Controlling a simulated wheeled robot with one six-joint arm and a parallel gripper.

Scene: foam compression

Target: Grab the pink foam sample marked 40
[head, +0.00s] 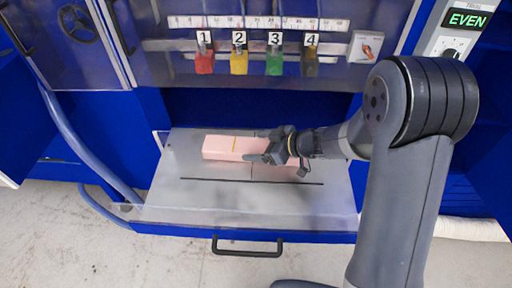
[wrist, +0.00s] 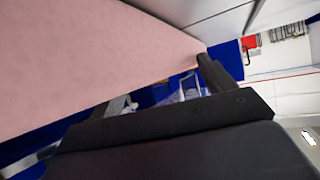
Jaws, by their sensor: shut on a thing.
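In the wrist view the pink block (wrist: 95,60) fills the upper left, close against the dark gripper finger (wrist: 215,75). No number 40 can be read on the block in either view.
The tray has a thin dark line and a dark front handle (head: 247,247). A display (head: 467,19) reads EVEN at the upper right. Blue cabinet walls flank the tray.

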